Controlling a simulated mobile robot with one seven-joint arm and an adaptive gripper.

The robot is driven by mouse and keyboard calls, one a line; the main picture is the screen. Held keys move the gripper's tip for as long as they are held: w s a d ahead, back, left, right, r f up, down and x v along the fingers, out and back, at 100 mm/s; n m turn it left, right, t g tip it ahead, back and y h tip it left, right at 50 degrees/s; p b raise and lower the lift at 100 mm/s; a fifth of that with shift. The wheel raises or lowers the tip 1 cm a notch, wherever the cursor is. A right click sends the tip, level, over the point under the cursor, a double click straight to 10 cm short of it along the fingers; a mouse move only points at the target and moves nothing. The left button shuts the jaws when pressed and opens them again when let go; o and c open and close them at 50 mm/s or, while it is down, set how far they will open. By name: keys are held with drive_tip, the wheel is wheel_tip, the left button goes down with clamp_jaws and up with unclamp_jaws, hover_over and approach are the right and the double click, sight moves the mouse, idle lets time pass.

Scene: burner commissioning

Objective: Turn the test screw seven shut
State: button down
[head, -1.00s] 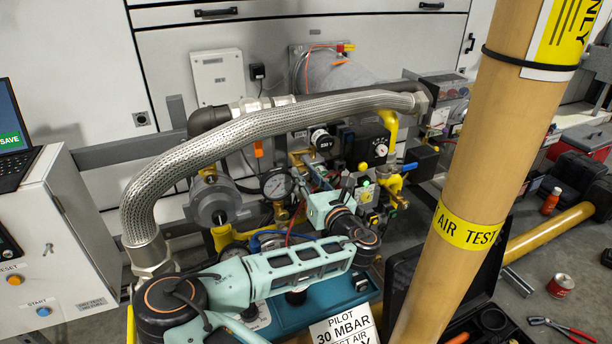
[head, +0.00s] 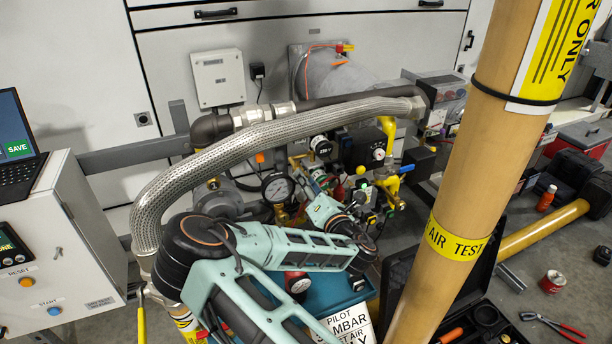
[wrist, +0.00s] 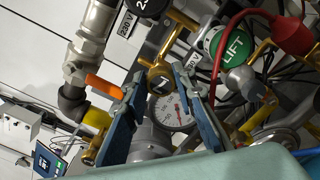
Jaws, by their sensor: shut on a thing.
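In the wrist view, my gripper (wrist: 158,79) has its two blue fingers closed on a small brass fitting with a dark numbered tag (wrist: 160,78), which I take for test screw seven. The digit is tilted and could be a 7 or a 1. The fingertips cover the fitting's sides, so how far it is turned cannot be told. A round pressure gauge (wrist: 172,112) shows behind and between the fingers. In the head view, my arm reaches into the pipework, and its own links hide the fingers and the screw.
An orange lever (wrist: 104,86) is close left of the fingers; a green LIFT knob (wrist: 234,46) and red plug (wrist: 290,32) are at right. The braided hose (head: 245,150) arches behind my arm. A tan AIR TEST pipe (head: 430,270) stands close at right.

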drive_tip(key=shift+f+m+b, duration=0.15)
drive_tip(key=shift+m+b, duration=0.6)
drive_tip(key=shift+m, duration=3.75)
drive_tip(key=shift+f+m+b, duration=0.1)
drive_tip(key=shift+m+b, duration=0.6)
drive_tip(key=shift+m, duration=3.8)
drive_tip(key=c, duration=2.7)
unclamp_jaws()
drive_tip(key=shift+c, duration=0.2)
drive_tip(key=o, duration=1.2)
drive_tip(key=shift+c, duration=0.2)
drive_tip(key=v, duration=1.2)
